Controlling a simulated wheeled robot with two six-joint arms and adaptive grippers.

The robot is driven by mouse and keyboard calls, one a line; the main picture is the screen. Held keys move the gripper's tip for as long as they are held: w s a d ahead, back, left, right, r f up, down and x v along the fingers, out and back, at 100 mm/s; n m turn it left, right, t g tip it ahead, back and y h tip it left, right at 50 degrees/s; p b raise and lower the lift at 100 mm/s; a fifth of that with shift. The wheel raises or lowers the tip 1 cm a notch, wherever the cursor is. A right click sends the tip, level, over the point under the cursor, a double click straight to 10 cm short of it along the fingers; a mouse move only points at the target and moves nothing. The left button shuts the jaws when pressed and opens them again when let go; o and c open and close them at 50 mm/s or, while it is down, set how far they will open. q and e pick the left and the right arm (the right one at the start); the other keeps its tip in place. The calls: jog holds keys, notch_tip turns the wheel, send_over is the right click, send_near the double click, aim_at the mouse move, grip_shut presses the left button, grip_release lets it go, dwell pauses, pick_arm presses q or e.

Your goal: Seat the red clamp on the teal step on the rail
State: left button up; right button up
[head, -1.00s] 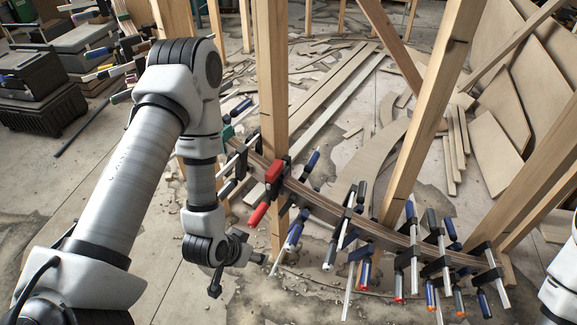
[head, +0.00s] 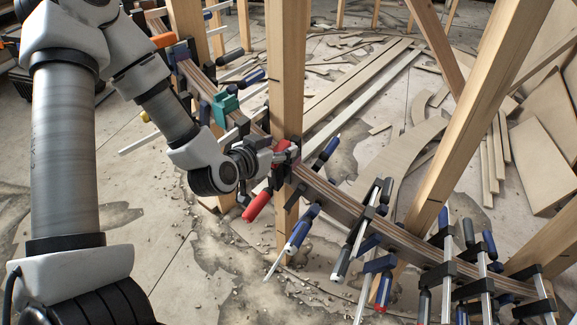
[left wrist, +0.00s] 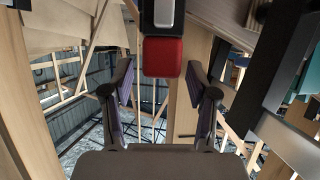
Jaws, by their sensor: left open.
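The red clamp (head: 257,206) is on the curved laminated rail at a wooden post, its red handle hanging down to the left. My left gripper (head: 286,151) is at the clamp's upper part and hides some of it. In the left wrist view the open left gripper (left wrist: 160,76) has a finger on each side, with the clamp's red block (left wrist: 162,57) between and above them. I cannot tell whether they touch. The teal step (head: 224,107) sits on the rail left of the red clamp. A teal patch (left wrist: 303,85) shows at the wrist view's right. My right gripper is out of view.
The curved rail (head: 340,203) runs from upper left to lower right. Several blue and black clamps (head: 303,230) crowd it on both sides of the red clamp. Wooden posts (head: 285,60) rise close to my gripper. Boards and offcuts lie on the floor behind.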

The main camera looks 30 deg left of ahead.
aim_at(287, 145)
pick_arm(q)
jog(key=x, duration=0.4)
jog(key=shift+w+d+f+b, duration=0.1)
jog(key=shift+w+f+b, duration=0.05)
jog(key=shift+f+b, duration=0.25)
jog(key=shift+r, duration=0.1)
jog(key=shift+c, duration=1.4)
grip_shut()
jog(key=shift+r, duration=0.1)
